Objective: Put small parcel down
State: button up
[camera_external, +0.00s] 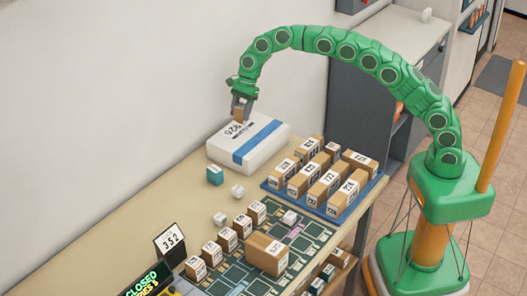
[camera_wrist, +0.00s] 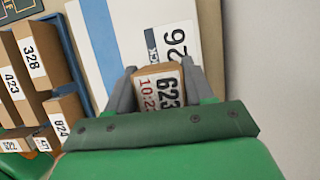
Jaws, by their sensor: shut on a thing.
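My gripper (camera_external: 243,104) is shut on a small brown parcel (camera_external: 238,115). In the wrist view the parcel (camera_wrist: 158,88) sits between both fingers, with a white label reading 623 and red print beside it. The gripper points down over the back left part of a large white box (camera_external: 224,154) with a blue stripe. The white box (camera_wrist: 133,22) also lies behind the parcel in the wrist view, its printed number partly covered. I cannot tell whether the parcel touches the box top.
A blue tray (camera_external: 329,216) with several labelled brown parcels stands right of the white box. A teal cube (camera_external: 215,176), white cubes, a row of small parcels and a larger parcel (camera_external: 267,254) stand nearer the front. Bare tabletop (camera_external: 160,205) lies at left, beside the wall.

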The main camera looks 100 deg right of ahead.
aim_at(239, 119)
jog(key=shift+w+f, duration=0.1)
jog(key=shift+w+d+f, duration=0.1)
jog(key=shift+w+f, duration=0.05)
jog(key=shift+f, duration=1.6)
jog(key=o, duration=1.1)
jog(key=shift+f, duration=0.15)
